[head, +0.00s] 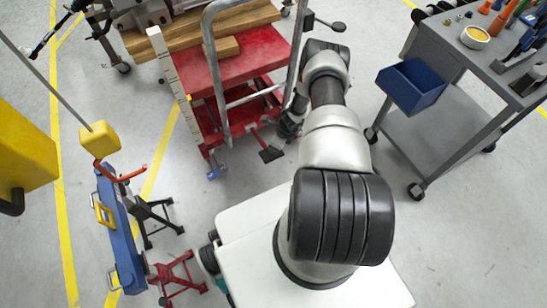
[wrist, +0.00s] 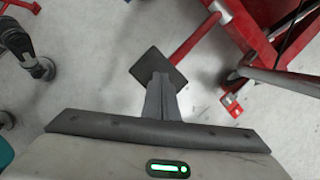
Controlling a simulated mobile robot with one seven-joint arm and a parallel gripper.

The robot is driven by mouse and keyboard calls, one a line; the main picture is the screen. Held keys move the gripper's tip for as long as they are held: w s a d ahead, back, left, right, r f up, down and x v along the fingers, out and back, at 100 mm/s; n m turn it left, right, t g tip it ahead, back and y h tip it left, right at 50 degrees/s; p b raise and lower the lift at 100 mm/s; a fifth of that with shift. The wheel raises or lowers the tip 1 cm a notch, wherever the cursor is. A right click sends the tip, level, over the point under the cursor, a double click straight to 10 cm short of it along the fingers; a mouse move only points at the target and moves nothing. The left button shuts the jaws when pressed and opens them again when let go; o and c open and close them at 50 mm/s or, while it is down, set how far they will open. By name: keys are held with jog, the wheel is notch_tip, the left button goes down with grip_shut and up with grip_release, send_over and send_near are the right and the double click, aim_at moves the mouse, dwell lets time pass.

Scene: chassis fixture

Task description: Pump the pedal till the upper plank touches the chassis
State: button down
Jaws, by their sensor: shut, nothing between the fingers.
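The pedal is a square black pad (wrist: 150,66) on a red bar in the wrist view; in the head view a dark pad (head: 271,154) sits low at the front of the red lift table (head: 250,65). My gripper (wrist: 161,78) is shut and empty, its fingertips over the near part of the pad in the picture; I cannot tell whether they touch it. Wooden planks (head: 255,17) lie above the red table top, with a small wooden block (head: 221,48) in front. The grey chassis (head: 180,12) is at the top edge, mostly cut off; any gap to the upper plank is not clear.
A white graduated post (head: 175,75) and a grey tubular handle (head: 211,65) stand at the lift table. A grey tool cart (head: 440,110) with a blue bin (head: 411,86) stands right. A blue beam (head: 118,225) and red stands (head: 175,277) are at left. Open floor lies between.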

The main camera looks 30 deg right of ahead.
aim_at(274, 153)
notch_tip(274, 153, down, 4)
jog(key=shift+r+b, duration=0.1)
jog(key=shift+b, duration=1.05)
notch_tip(274, 153, up, 8)
jog(key=p, duration=0.5)
jog(key=shift+f, duration=0.25)
jog(key=shift+s, duration=0.1)
